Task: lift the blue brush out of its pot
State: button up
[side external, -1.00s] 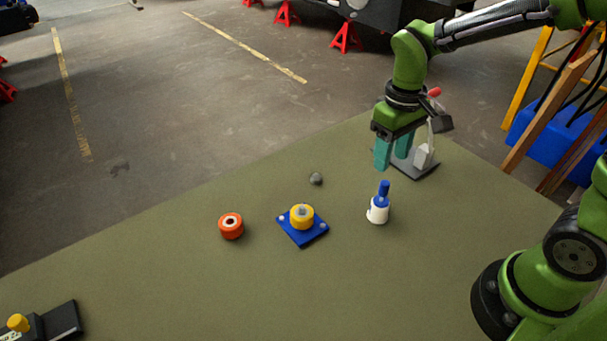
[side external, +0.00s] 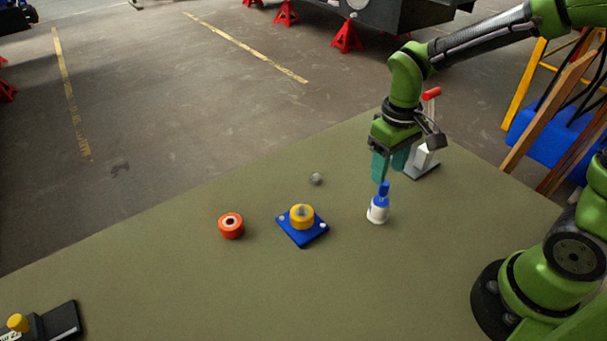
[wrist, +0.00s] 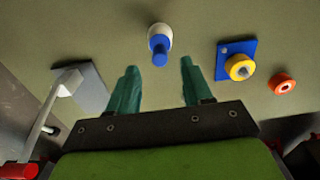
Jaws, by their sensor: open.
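The blue brush (side external: 384,189) stands upright in its small white pot (side external: 377,215) on the olive table, right of the middle in the side view. In the wrist view the brush (wrist: 158,50) and the pot's white rim (wrist: 159,32) lie ahead of the fingertips, between their lines. My gripper (side external: 390,178) has teal fingers, spread apart and empty. It hangs just above and behind the brush in the side view. The wrist view shows the gap between the fingers (wrist: 158,65) clear. I see no contact with the brush.
A blue plate (side external: 303,231) with a yellow ring (side external: 302,216) lies left of the pot. Farther left is an orange ring (side external: 231,226). A lever stand with a red grip (side external: 431,93) is close behind my gripper.

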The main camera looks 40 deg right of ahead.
aim_at(384, 187)
jog(key=shift+f, duration=3.15)
jog(key=shift+r, duration=0.1)
grip_shut()
jog(key=shift+r, duration=3.5)
jog(key=shift+a, duration=0.1)
